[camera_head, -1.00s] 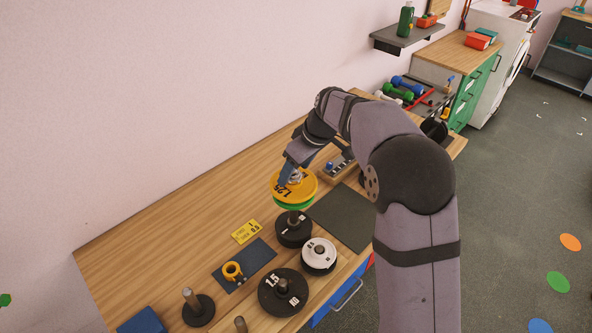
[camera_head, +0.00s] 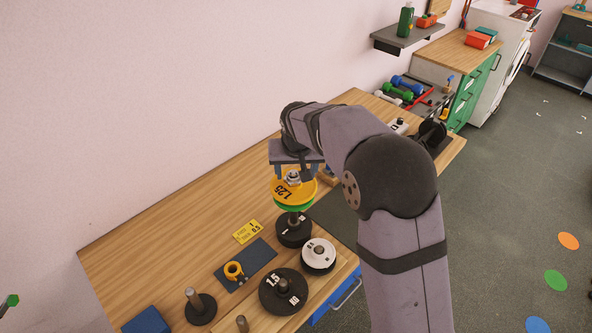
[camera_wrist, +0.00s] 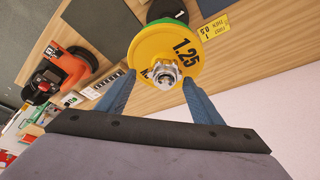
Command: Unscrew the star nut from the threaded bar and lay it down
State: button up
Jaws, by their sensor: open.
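The silver star nut (camera_head: 293,176) sits on the end of the threaded bar, against a yellow 1.25 plate (camera_head: 302,189) with a green plate (camera_head: 294,208) behind it. In the wrist view the star nut (camera_wrist: 166,73) is around the bar's end (camera_wrist: 167,83), in front of the yellow plate. My gripper (camera_head: 294,172) is at the nut; its blue fingers (camera_wrist: 160,86) are spread, one on each side of the nut and apart from it. Most of the bar is hidden by the plates.
Below stand a black plate stack (camera_head: 293,231), a white plate (camera_head: 318,255) and a black 1.5 plate (camera_head: 284,291). A yellow collar (camera_head: 233,269) lies on a dark blue mat (camera_head: 258,257) beside a yellow card (camera_head: 247,231). The wooden bench (camera_head: 180,220) is clear at left.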

jog(key=m+h+b, duration=0.1)
jog(key=m, duration=0.1)
jog(key=shift+f+m, duration=0.1)
jog(key=shift+m, duration=0.2)
jog(key=shift+m+h, duration=0.5)
jog(key=shift+m, duration=0.8)
jog(key=shift+a+g, duration=0.1)
jog(key=shift+g, duration=0.2)
jog(key=c, duration=1.2)
